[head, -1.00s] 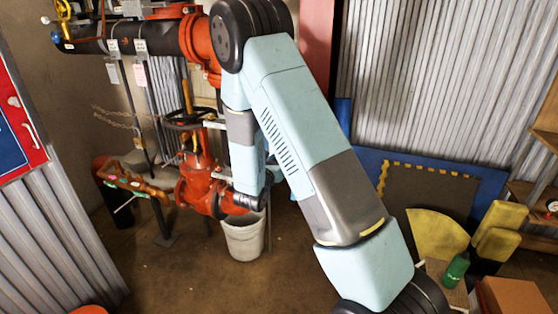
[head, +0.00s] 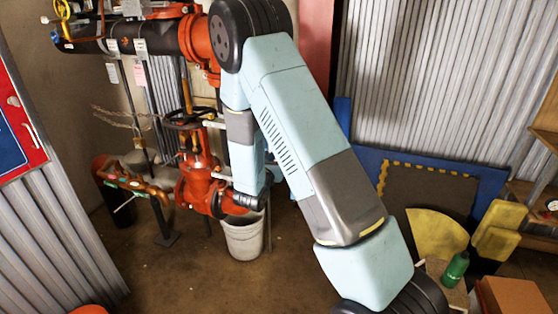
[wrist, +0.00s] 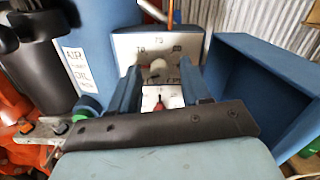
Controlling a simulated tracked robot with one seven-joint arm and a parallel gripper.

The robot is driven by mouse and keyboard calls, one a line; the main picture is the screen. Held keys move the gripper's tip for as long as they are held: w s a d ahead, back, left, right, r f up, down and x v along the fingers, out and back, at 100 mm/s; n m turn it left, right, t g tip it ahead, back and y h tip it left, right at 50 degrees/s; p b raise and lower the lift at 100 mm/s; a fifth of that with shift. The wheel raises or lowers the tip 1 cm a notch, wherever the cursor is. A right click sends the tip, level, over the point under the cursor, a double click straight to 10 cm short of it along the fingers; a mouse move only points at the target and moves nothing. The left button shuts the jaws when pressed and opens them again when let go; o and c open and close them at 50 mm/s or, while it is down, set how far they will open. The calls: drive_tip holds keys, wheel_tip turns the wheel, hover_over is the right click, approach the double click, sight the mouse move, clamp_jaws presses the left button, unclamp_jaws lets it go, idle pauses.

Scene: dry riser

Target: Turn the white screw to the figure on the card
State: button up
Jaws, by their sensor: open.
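The white screw (wrist: 157,68) shows in the wrist view as a pale round knob on a grey plate (wrist: 128,42). Figures are printed around it; one above it looks like 75, and those at its sides are too small to read surely. My gripper (wrist: 158,80) is open, with one blue finger on each side of the screw's lower area. I cannot tell whether the fingers touch it. A small red part (wrist: 160,106) shows between the fingers. A white label (wrist: 80,66) with dark letters is on the blue cylinder at left; its lettering is only partly legible, and I see no clear figure on it.
A blue open box (wrist: 262,85) stands close at right in the wrist view. A black cylinder (wrist: 40,65) and orange-red metalwork (wrist: 15,125) are at left. In the head view, a red valve (head: 200,185) and white bucket (head: 243,238) stand near my arm; the floor in front is clear.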

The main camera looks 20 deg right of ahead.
drive_tip(key=v, duration=1.3)
drive_tip(key=shift+s+a, duration=0.15)
drive_tip(key=shift+s, duration=0.2)
drive_tip(key=shift+f, duration=0.1)
